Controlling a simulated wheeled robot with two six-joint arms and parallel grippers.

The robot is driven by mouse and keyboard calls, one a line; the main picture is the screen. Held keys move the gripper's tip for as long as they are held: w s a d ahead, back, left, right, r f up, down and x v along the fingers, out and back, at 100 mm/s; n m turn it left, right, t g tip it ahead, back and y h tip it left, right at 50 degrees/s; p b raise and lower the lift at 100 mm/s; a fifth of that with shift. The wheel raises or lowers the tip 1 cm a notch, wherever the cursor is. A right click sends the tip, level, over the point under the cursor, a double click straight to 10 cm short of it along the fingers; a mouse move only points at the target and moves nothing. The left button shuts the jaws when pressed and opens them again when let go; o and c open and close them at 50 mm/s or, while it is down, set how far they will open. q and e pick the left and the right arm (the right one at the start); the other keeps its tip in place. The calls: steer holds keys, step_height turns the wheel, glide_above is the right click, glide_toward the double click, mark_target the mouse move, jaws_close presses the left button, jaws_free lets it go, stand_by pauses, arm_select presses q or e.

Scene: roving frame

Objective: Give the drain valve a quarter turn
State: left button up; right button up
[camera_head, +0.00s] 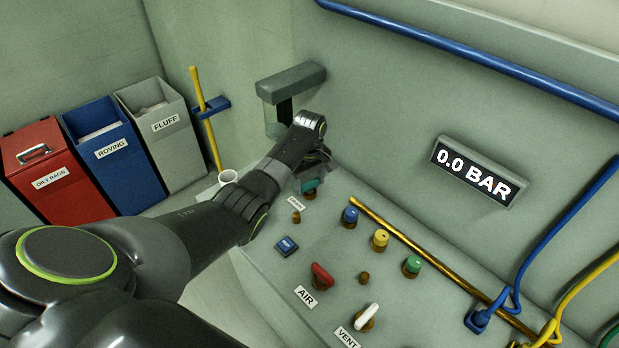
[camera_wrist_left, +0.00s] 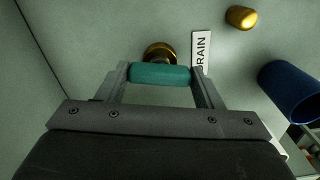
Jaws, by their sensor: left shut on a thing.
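The drain valve has a teal handle (camera_head: 310,186) on a brass stem, at the far left end of the grey panel. A label partly reading DRAIN (camera_wrist_left: 201,48) is beside it. In the left wrist view the teal handle (camera_wrist_left: 160,75) lies crosswise between my two fingers, one at each end of it, with the brass base (camera_wrist_left: 160,52) behind. My left gripper (camera_head: 313,173) reaches over the panel and is shut on this handle; its arm comes from the lower left. My right gripper is not in view.
The panel (camera_head: 345,285) also bears a red AIR handle (camera_head: 322,276), a white VENT handle (camera_head: 368,313), and blue (camera_head: 349,216), yellow (camera_head: 380,239) and green (camera_head: 412,265) knobs. A wall display (camera_head: 478,172) reads 0.0 BAR. Bins stand at left, including a red one (camera_head: 50,178).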

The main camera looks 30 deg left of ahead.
arm_select(q)
steer(key=m+p, duration=0.2)
steer(key=m, duration=0.1)
steer(key=shift+r+m, duration=0.2)
steer(key=shift+m, duration=0.1)
steer(key=m+p, duration=0.1)
steer(key=m, duration=0.2)
steer(key=shift+m, duration=0.3)
steer(key=m+p, duration=0.1)
steer(key=m, duration=0.3)
steer(key=shift+f+m, duration=0.1)
steer(key=shift+m, duration=0.2)
steer(key=shift+m+p, duration=0.35)
steer(key=shift+m, duration=1.55)
steer(key=shift+w, duration=0.1)
steer(key=o, duration=1)
